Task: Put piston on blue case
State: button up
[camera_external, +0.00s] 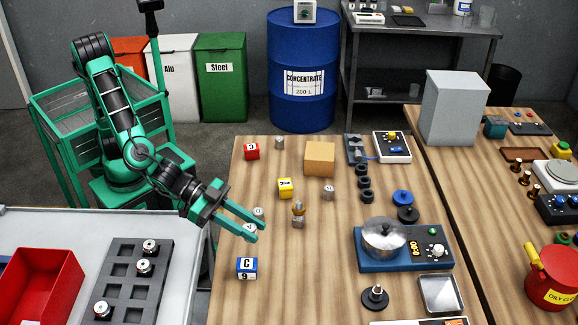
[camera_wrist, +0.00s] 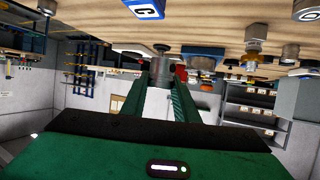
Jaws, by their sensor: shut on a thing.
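My gripper (camera_external: 257,229) reaches over the left part of the wooden table, its fingers closed on a small grey metal piston (camera_external: 250,231). The piston shows between the fingertips in the wrist view (camera_wrist: 160,58), where the picture is upside down. The blue case (camera_external: 247,268), a blue and white block marked C and 9, stands on the table just in front of the gripper, apart from the piston. It also shows at the top edge of the wrist view (camera_wrist: 145,8).
Another metal cylinder (camera_external: 258,212) stands close behind the fingers, and a brass-topped piece (camera_external: 298,209) is to their right. A yellow case (camera_external: 285,188) and a red case (camera_external: 252,150) stand farther back. The table right of the blue case is clear.

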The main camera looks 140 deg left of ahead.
aim_at(247, 264)
jog(key=d, duration=0.1)
jog(key=w+d+f, duration=0.1)
jog(key=d+f, duration=0.1)
jog(key=shift+w+d+f, duration=0.15)
jog(key=shift+w, duration=0.2)
jog(key=shift+f, duration=1.95)
jog(key=o, duration=1.1)
jog(key=shift+f, duration=0.1)
